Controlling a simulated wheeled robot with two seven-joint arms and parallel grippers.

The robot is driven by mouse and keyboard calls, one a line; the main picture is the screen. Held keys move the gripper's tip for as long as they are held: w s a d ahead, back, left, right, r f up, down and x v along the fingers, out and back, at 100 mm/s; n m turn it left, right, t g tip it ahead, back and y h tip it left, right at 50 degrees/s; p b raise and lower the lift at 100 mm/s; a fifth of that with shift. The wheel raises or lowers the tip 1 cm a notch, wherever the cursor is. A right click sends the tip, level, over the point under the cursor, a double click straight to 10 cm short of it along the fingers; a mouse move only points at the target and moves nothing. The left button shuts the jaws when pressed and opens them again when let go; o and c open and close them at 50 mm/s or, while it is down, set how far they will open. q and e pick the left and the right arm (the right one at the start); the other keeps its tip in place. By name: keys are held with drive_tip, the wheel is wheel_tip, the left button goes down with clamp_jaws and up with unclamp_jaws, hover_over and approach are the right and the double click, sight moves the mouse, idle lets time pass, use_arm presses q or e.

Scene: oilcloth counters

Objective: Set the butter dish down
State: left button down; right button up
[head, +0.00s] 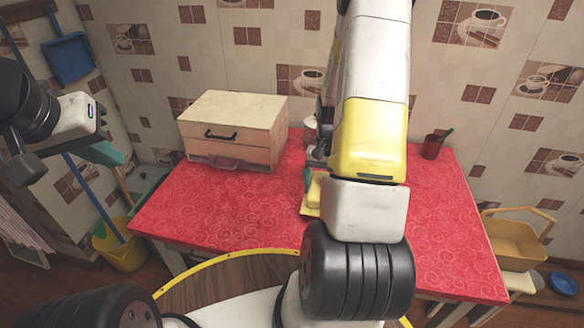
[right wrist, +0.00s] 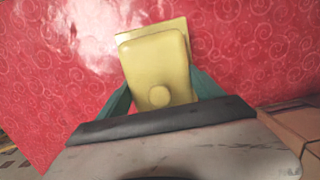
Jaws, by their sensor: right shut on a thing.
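The butter dish is pale yellow, with a round knob on its lid and a flat base rim. In the right wrist view the butter dish (right wrist: 152,55) sits between the teal fingers of my right gripper (right wrist: 163,92), which is shut on it. In the head view part of the butter dish (head: 312,196) shows left of my right arm, over the red counter (head: 225,215); the arm hides the rest. I cannot tell whether its base touches the cloth. My left gripper (head: 104,152) is off the counter at the left, its teal fingers partly hidden; their opening is unclear.
A wooden box (head: 232,133) with a dark handle stands at the back left of the counter. A dark red cup (head: 433,147) stands at the back right. Pale containers (head: 311,128) are partly behind my arm. The counter's front left and right are clear. A yellow basket (head: 515,242) is beyond the right edge.

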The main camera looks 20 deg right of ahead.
drive_tip(key=w+a, duration=0.1)
drive_tip(key=w, duration=0.2)
drive_tip(key=w+a, duration=0.1)
drive_tip(key=w, duration=0.1)
drive_tip(key=shift+a+f, duration=0.25)
drive_tip(key=shift+a, duration=0.1)
drive_tip(key=shift+w+a+f, duration=0.15)
drive_tip(key=shift+w+f, duration=0.1)
drive_tip(key=shift+f, duration=0.65)
drive_tip(key=shift+w+a+f, duration=0.1)
drive_tip(key=shift+w+f, duration=0.15)
drive_tip(key=shift+f, duration=0.65)
drive_tip(key=o, duration=2)
drive_tip(key=shift+f, duration=0.15)
drive_tip(key=shift+o, duration=0.2)
